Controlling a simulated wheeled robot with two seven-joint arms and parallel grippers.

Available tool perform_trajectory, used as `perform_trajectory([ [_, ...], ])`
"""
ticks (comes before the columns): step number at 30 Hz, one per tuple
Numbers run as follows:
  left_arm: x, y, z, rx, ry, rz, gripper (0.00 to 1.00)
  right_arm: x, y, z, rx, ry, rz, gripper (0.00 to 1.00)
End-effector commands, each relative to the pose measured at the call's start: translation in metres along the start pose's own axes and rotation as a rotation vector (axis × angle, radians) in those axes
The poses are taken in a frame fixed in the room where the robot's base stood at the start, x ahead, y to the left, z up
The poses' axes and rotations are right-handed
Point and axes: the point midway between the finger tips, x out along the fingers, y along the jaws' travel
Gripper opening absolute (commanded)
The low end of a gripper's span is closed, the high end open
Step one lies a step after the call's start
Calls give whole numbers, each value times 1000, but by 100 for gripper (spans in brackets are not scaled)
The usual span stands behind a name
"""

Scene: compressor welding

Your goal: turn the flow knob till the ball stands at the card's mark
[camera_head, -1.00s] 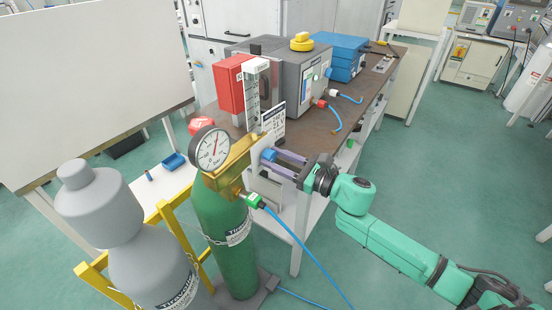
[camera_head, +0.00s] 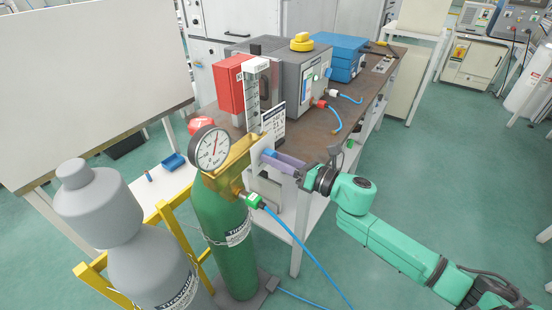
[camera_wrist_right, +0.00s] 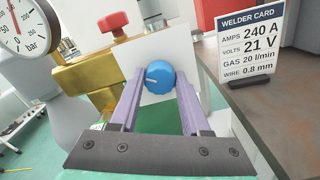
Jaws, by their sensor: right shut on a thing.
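The blue flow knob (camera_wrist_right: 159,77) sits in front of a white plate (camera_wrist_right: 143,99), with its white pointer line toward the left in the right wrist view. My right gripper (camera_wrist_right: 159,82) is shut on the knob, one purple finger at each side. In the head view the right gripper (camera_head: 272,157) reaches the knob from the right. The welder card (camera_wrist_right: 246,40) reads gas 20 l/min; it also stands on the bench in the head view (camera_head: 272,124). A scaled upright tube (camera_head: 252,92) stands behind it; I cannot make out the ball. My left gripper is out of view.
A brass regulator (camera_head: 226,170) with a round gauge (camera_head: 209,149) tops the green cylinder (camera_head: 222,230). A grey cylinder (camera_head: 150,260) stands at left. The bench (camera_head: 345,100) holds a grey welder (camera_head: 285,80).

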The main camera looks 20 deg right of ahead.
Motion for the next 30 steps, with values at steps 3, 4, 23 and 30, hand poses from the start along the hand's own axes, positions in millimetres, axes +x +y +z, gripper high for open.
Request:
perform_trajectory([
  [3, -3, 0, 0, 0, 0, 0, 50, 0, 0, 1, 111, 0, 0, 0],
  [4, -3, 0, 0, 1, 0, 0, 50, 0, 0, 1, 140, 0, 0, 0],
  [23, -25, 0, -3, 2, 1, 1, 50, 0, -1, 2, 739, -1, -1, 0],
  [30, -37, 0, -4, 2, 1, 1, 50, 0, 0, 2, 967, 0, 0, 0],
])
